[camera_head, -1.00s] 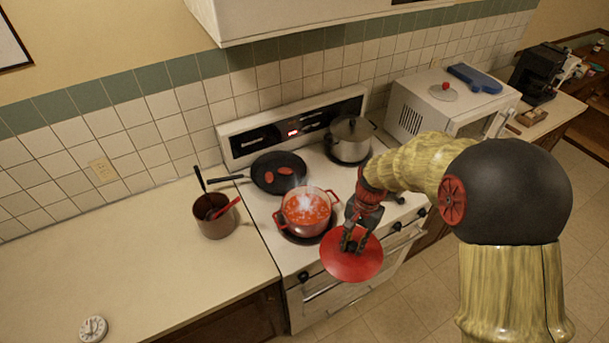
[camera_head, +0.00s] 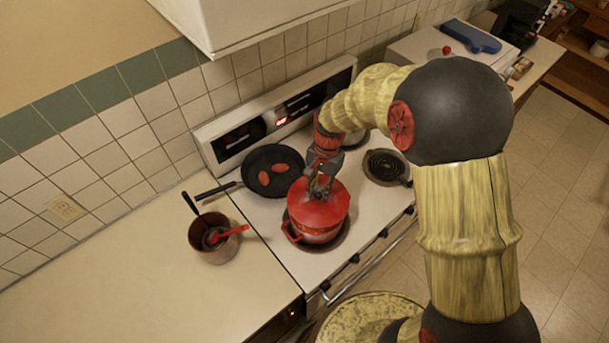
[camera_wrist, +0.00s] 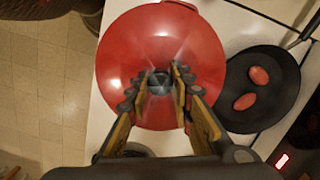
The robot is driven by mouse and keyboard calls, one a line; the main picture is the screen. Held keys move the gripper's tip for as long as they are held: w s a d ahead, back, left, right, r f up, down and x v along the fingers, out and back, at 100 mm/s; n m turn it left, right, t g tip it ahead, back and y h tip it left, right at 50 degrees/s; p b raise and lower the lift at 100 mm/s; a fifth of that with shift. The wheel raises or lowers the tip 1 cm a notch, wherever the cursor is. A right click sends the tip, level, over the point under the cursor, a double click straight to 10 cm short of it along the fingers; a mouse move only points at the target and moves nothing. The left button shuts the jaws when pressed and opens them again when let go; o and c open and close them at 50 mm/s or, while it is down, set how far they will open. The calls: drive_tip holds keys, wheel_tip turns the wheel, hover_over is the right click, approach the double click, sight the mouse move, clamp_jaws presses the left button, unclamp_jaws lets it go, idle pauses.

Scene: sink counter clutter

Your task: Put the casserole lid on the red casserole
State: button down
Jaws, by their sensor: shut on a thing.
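The red casserole (camera_head: 318,236) sits on the stove's front left burner, with one loop handle showing at its lower left. The red casserole lid (camera_head: 322,210) is over its mouth and hides the contents. I cannot tell whether the lid touches the rim or hovers just above it. My gripper (camera_head: 320,188) is shut on the lid's knob from above. In the wrist view the lid (camera_wrist: 140,45) fills the middle, with my gripper (camera_wrist: 159,85) closed around the dark knob. A casserole handle shows past the lid's edge there.
A black frying pan (camera_head: 273,169) with two red pieces stands behind the casserole. A brown saucepan (camera_head: 214,243) with utensils is on the left counter. A pot behind my arm is mostly hidden. The left counter's front is clear.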

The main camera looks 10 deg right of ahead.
sight(318, 201)
drive_tip(key=shift+w, duration=0.35)
drive_tip(key=shift+s, duration=0.15)
drive_tip(key=shift+f+b, duration=1.65)
drive_tip(key=shift+f, duration=1.35)
drive_tip(key=shift+f, duration=0.25)
drive_tip(key=c, duration=1.5)
unclamp_jaws()
drive_tip(key=shift+s, duration=0.1)
drive_tip(key=shift+f, duration=0.1)
